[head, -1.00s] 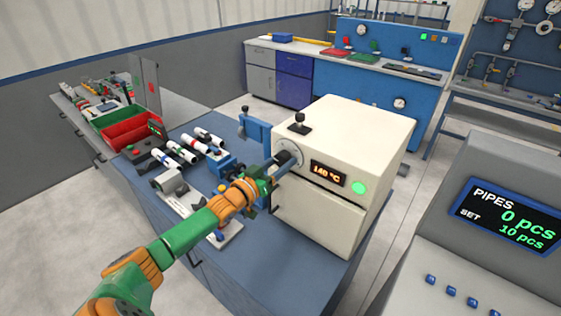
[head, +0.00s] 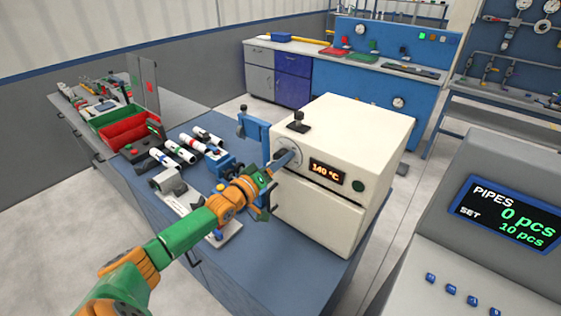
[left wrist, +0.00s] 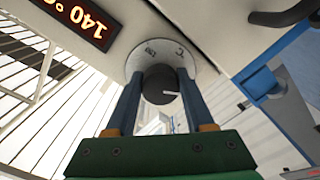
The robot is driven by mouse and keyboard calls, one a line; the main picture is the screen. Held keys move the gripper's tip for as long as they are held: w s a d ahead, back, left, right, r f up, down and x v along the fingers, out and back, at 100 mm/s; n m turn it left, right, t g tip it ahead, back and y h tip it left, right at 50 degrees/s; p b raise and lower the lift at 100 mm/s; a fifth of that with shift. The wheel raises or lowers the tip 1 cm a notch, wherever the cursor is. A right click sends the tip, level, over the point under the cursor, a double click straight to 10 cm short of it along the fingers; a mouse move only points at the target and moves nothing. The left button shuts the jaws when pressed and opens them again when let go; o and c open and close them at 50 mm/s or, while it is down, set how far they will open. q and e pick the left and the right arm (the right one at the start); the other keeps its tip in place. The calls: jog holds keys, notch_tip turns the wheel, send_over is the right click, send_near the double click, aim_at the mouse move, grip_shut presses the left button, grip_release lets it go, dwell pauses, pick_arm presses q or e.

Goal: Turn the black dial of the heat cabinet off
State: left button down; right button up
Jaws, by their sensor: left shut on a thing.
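The cream heat cabinet (head: 345,140) stands on the blue bench. Its orange display (head: 327,172) reads 140 °C, and the round lamp (head: 358,186) to the right of it is dark green and unlit. The black dial (left wrist: 160,84) sits on a pale round plate (left wrist: 150,58) with small markings and carries a white pointer line. My left gripper (head: 288,160) reaches the cabinet front; in the left wrist view its blue fingers are shut on the dial, one on each side. In the head view the gripper mostly hides the dial. My right gripper is not in view.
A black handle (head: 298,122) stands on the cabinet top. A grey console (head: 470,240) stands at the right, its screen reading 0 pcs.

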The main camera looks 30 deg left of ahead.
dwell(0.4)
pick_arm(q)
jog(key=shift+c, duration=1.4)
grip_release()
jog(key=shift+s, duration=0.1)
jog(key=s, duration=0.6)
jog(key=shift+s+a+p, duration=0.25)
jog(key=shift+s+p, duration=0.05)
jog(key=shift+s, duration=0.1)
